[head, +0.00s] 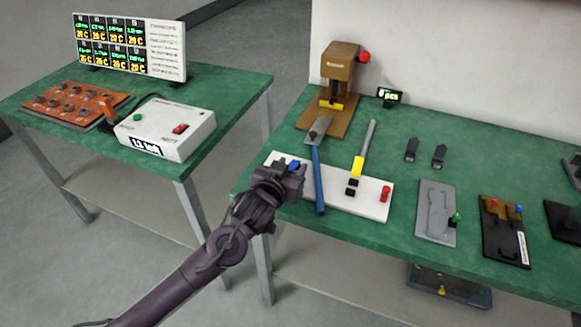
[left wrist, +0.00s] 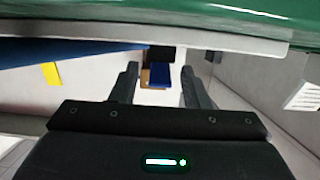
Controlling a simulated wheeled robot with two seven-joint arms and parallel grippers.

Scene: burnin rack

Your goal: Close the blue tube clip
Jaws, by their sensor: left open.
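The blue tube clip (head: 294,164) is at the left end of the white board (head: 336,195) on the right-hand table. Only a small blue part of it shows in the head view, partly hidden by my left gripper (head: 290,169). In the left wrist view, the blue clip part (left wrist: 160,75) lies between the open fingers of my left gripper (left wrist: 159,88), with gaps on both sides. I cannot tell whether a finger touches the clip. My right gripper is not in view.
A blue tube (head: 317,178) crosses the white board just right of the gripper. A yellow clip (head: 357,166) and a red knob (head: 385,193) are farther right. A wooden press (head: 338,72) stands behind. The left table holds a white meter box (head: 165,130).

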